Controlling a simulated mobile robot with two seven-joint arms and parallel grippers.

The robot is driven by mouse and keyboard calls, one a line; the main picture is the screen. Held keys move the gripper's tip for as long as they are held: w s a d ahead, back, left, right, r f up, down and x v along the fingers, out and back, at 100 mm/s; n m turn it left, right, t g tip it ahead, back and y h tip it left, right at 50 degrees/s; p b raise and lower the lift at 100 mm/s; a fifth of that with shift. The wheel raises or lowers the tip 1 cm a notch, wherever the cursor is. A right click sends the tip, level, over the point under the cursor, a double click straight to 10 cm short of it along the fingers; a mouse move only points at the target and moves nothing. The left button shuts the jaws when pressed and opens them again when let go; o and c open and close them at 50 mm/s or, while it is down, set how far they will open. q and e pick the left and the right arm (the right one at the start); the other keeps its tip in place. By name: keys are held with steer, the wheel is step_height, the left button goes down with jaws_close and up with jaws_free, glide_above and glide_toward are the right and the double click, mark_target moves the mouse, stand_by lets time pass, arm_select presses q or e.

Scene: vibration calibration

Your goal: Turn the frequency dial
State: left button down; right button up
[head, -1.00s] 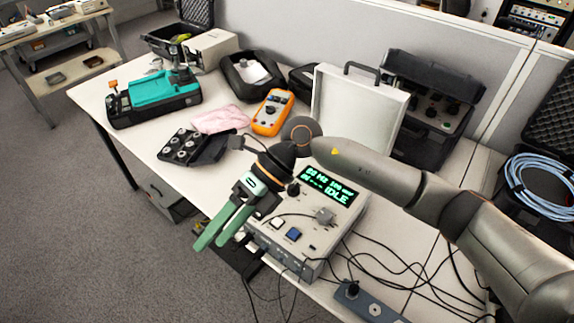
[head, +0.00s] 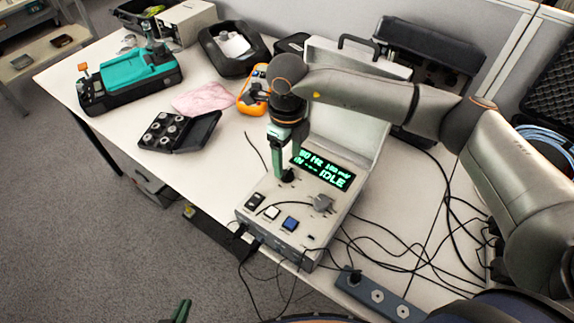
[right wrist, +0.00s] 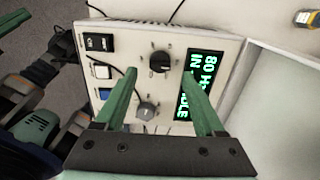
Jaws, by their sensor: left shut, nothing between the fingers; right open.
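The grey control box (head: 262,222) stands on the bench with a lit green display (head: 322,170) showing 80 Hz and IDLE. It has a black dial (head: 288,175), which also shows in the right wrist view (right wrist: 160,62), and a grey dial (head: 322,203), also in that view (right wrist: 147,110). Their labels are too small to read. My right gripper (head: 278,174) points down at the black dial. Its fingers (right wrist: 161,85) are open and empty, with both dials in view between or beyond them. My left gripper (head: 181,311) is shut and empty, only its tip showing at the bottom edge.
The box's pale raised lid (head: 345,125) stands behind the panel. Switches and a blue button (head: 290,223) lie in front of the dials. Cables and a power strip (head: 375,296) lie to the right. A black case (head: 180,132) and a pink cloth (head: 203,98) lie to the left.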

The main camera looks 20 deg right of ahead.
mark_target(287, 171)
steer(key=shift+f, duration=2)
steer(key=shift+c, duration=0.4)
jaws_close()
